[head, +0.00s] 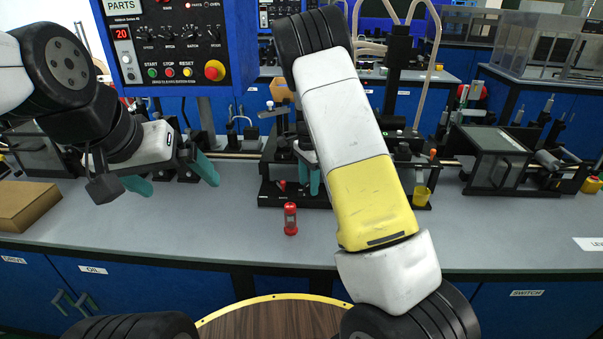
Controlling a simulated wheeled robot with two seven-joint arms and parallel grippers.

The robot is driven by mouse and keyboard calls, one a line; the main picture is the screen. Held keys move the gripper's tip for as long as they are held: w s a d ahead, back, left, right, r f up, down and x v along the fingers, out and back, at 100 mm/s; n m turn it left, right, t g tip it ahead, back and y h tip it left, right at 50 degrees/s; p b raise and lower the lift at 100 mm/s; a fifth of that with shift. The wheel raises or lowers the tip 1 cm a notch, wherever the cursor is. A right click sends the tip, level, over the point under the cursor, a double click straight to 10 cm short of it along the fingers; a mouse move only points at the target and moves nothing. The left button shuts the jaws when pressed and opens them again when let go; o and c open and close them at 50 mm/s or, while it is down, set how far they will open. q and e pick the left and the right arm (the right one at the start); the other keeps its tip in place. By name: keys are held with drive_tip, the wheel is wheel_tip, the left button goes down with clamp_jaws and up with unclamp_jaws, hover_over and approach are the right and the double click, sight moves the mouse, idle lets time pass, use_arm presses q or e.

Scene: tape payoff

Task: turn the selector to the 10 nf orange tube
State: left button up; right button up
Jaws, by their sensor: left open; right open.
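No selector marked for 10 nf and no orange tube can be made out for certain in the head view. A small red knob or pointer (283,185) shows on the front of a black bench fixture (275,199). My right gripper (308,172) is at this fixture with its teal fingers pointing down, just right of the red part; my own arm hides some of it. I cannot tell whether it touches anything. My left gripper (172,178) is open and empty over the left of the bench, its teal fingers spread apart.
A red capped cylinder (290,219) stands on the grey bench (200,220) in front of the fixture. A control panel (180,45) with knobs and buttons hangs upper left. A cardboard box (25,205) lies far left. A yellow cup (421,196) is right. The front bench is mostly clear.

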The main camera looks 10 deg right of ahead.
clamp_jaws()
drive_tip(key=shift+n, duration=0.4)
drive_tip(key=n, duration=1.1)
idle(0.5)
unclamp_jaws()
